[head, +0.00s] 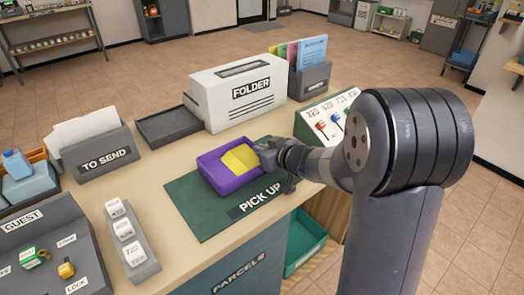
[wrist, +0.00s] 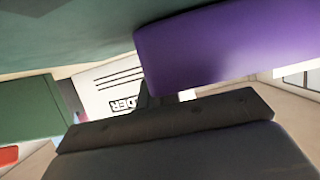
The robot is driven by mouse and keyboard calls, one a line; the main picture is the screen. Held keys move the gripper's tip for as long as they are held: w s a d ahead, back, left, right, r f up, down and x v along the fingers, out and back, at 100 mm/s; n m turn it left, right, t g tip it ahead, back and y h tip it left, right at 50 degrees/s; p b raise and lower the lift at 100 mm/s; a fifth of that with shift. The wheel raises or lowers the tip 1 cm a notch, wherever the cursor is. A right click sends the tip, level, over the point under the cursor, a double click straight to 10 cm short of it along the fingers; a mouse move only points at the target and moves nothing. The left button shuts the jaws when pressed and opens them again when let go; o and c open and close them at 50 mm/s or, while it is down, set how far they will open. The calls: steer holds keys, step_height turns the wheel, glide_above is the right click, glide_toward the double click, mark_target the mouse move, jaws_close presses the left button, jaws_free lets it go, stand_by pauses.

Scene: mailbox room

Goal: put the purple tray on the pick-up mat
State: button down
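The purple tray (head: 213,175) lies on the back part of the dark green pick-up mat (head: 212,215), with a yellow item (head: 240,158) inside it. The mat's PICK UP label shows in front of the tray. My gripper (head: 276,168) is at the tray's right end, low over the counter. The wrist view looks upside down: the tray's purple wall (wrist: 215,45) is close beyond my gripper's dark body, with the green mat (wrist: 60,25) beside it. The fingers are mostly hidden, so I cannot tell whether they are closed on the rim.
A sloped panel (head: 328,118) stands behind my arm. A TO SEND holder (head: 98,152) and a switch strip (head: 130,240) are to the left.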

steer(key=shift+f, duration=0.2)
steer(key=c, duration=1.6)
jaws_free()
steer(key=shift+c, duration=0.2)
steer(key=shift+r, duration=0.1)
steer(key=shift+r, duration=0.25)
steer(key=p+v, duration=0.2)
steer(key=v, duration=0.9)
steer(key=shift+p, duration=0.35)
steer(key=shift+s+d+r, duration=0.1)
steer(key=shift+s+d, duration=0.2)
steer(key=shift+s, duration=0.15)
